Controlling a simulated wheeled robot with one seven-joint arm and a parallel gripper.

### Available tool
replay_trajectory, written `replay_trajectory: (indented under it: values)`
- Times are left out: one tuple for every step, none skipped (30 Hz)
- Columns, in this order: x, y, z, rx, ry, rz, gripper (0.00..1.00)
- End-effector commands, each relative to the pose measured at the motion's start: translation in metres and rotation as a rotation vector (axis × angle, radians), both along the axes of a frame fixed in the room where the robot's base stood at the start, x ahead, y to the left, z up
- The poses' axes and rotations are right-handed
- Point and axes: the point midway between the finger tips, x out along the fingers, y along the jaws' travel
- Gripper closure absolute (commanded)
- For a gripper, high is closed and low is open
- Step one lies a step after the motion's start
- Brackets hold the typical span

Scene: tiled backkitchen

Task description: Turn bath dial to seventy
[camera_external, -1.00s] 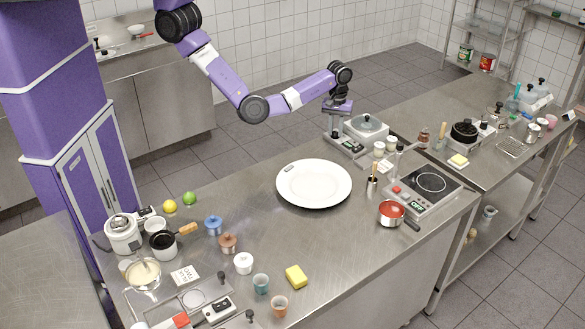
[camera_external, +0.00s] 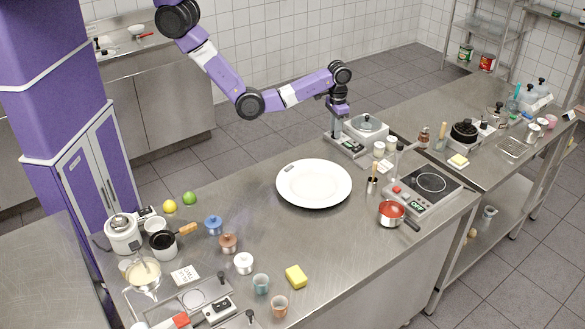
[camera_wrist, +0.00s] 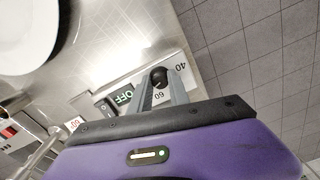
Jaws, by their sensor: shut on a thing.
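The bath (camera_external: 374,138) stands at the far edge of the steel counter, a pale box with a lid. The black dial (camera_wrist: 159,76) sits between my fingertips. My gripper (camera_wrist: 161,82) is shut on the dial, pointing down at the panel. In the external view my gripper (camera_external: 336,122) hides the dial. I cannot clearly read where the dial's pointer stands.
A large white plate (camera_external: 314,186) lies just in front of the bath. A hot plate (camera_external: 430,183), also reading OFF, and a red-filled pan (camera_external: 391,213) are further right. Behind the counter is open tiled floor.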

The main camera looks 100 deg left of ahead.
Motion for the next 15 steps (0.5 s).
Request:
replay_trajectory:
  values:
    - [0.0003,-0.0004,0.0016,-0.001,-0.001,-0.036,1.00]
    - [0.0004,-0.0006,0.0016,-0.001,-0.001,-0.058,1.00]
    - [0.0004,-0.0006,0.0015,-0.002,-0.001,-0.084,1.00]
    - [0.0004,-0.0005,0.0016,-0.002,-0.001,-0.105,1.00]
    - [0.0004,-0.0005,0.0016,0.000,-0.001,-0.122,1.00]
    - [0.0004,-0.0003,0.0016,0.000,-0.001,-0.145,1.00]
    - [0.0004,-0.0003,0.0016,0.000,-0.001,-0.160,1.00]
    - [0.0005,-0.0005,0.0016,0.000,-0.001,-0.176,1.00]
    - [0.0006,-0.0007,0.0017,0.000,-0.001,-0.193,1.00]
    - [0.0006,-0.0007,0.0018,0.000,-0.001,-0.206,1.00]
    - [0.0007,-0.0006,0.0018,-0.001,-0.002,-0.217,1.00]
    - [0.0007,-0.0005,0.0018,-0.001,-0.002,-0.229,1.00]
    - [0.0007,-0.0004,0.0018,-0.001,-0.002,-0.238,1.00]
    - [0.0007,-0.0004,0.0019,-0.001,-0.002,-0.245,1.00]
    - [0.0008,-0.0005,0.0019,-0.001,-0.002,-0.253,1.00]
